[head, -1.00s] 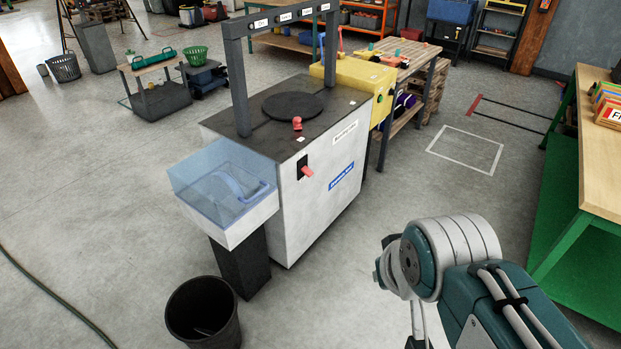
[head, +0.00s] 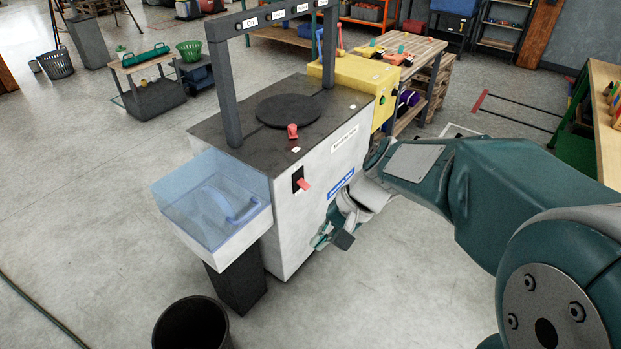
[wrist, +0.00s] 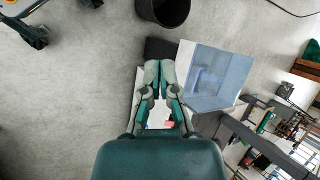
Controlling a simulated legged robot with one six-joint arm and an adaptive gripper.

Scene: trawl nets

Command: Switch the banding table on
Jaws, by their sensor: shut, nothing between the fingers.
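The banding table (head: 285,175) is a white cabinet with a dark top and a round black plate (head: 288,109). A red lever switch (head: 305,186) on a black plate sits on its front face, tilted down to the right. A red knob (head: 292,131) stands on the top near the front edge. My gripper (head: 322,241) is shut and empty, low in front of the cabinet, below and right of the lever and apart from it. The wrist view shows the closed fingers (wrist: 160,66), with a small red part (wrist: 170,124) visible behind them; I cannot tell which.
A clear blue-sided box (head: 212,205) juts from the cabinet's left side, and a black bin (head: 190,325) stands below. A dark frame (head: 224,95) rises over the top. A yellow box (head: 358,85) adjoins the back right. Floor in front is clear.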

